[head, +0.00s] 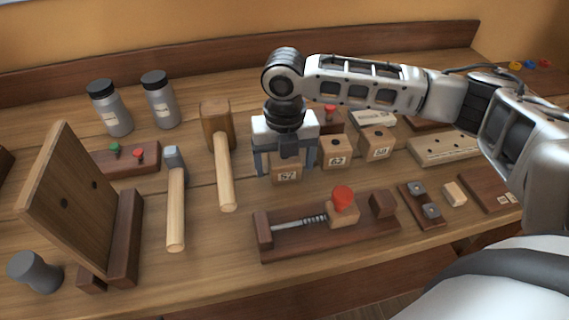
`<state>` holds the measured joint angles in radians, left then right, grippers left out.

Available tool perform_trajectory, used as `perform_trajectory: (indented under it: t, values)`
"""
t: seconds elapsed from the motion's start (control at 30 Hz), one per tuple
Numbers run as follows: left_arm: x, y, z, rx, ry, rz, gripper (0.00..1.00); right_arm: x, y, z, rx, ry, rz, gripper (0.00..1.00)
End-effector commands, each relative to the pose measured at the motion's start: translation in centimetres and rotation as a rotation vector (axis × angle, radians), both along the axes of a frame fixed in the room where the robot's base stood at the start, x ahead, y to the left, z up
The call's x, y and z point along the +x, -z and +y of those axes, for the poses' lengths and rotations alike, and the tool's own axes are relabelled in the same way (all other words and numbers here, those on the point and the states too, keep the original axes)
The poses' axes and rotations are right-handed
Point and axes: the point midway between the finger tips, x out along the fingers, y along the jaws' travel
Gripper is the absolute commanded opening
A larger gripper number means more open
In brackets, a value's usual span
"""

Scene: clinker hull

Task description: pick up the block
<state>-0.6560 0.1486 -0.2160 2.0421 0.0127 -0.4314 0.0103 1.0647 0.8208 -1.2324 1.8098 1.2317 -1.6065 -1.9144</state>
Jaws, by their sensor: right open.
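Several small wooden blocks with number labels stand on the bench in the head view. A block that reads 62 (287,175) is at the centre. A block that reads 63 (338,154) is to its right, and another labelled block (377,143) is further right. My right gripper (284,166) points down over the block 62, with one finger on each side of it. The jaws are open, and I cannot tell whether either finger touches the block. The gripper hides the block's top and back. My left gripper is not in view.
In front is a wooden screw fixture (330,236) with a red knob (343,197). A mallet (224,165) and a hammer (176,200) lie to the left. Two grey jars (110,112) stand at the back left, near an upright board (70,200).

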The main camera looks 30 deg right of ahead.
Motion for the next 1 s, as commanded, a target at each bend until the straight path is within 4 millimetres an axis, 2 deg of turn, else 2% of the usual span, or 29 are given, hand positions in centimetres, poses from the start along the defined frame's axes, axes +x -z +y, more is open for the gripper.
perform_trajectory:
  t: [0.1, 0.27, 0.3, 0.57, 0.73, 0.9, 1.0]
  values:
    - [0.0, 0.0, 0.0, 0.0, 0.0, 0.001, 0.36, 0.0, 0.0, 0.0, 0.0, 0.0, 0.0, 0.77]
    - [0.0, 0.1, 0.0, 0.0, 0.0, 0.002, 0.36, 0.0, 0.0, 0.0, 0.0, 0.0, 0.0, 0.33]
    - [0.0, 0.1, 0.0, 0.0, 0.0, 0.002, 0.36, 0.0, 0.0, 0.0, 0.0, 0.0, 0.0, 0.3]
    - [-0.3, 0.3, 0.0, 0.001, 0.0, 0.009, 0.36, 0.0, -0.1, 0.0, 0.001, 0.0, -0.001, 0.3]
    - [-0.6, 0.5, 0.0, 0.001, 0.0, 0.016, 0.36, 0.1, -0.9, 0.0, 0.002, 0.0, -0.003, 0.3]
    - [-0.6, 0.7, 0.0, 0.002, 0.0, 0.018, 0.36, 0.1, -3.2, 0.1, 0.003, 0.0, -0.004, 0.3]
    - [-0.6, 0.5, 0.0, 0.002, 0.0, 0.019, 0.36, -1.5, -5.1, 0.4, 0.003, -0.005, -0.004, 0.3]
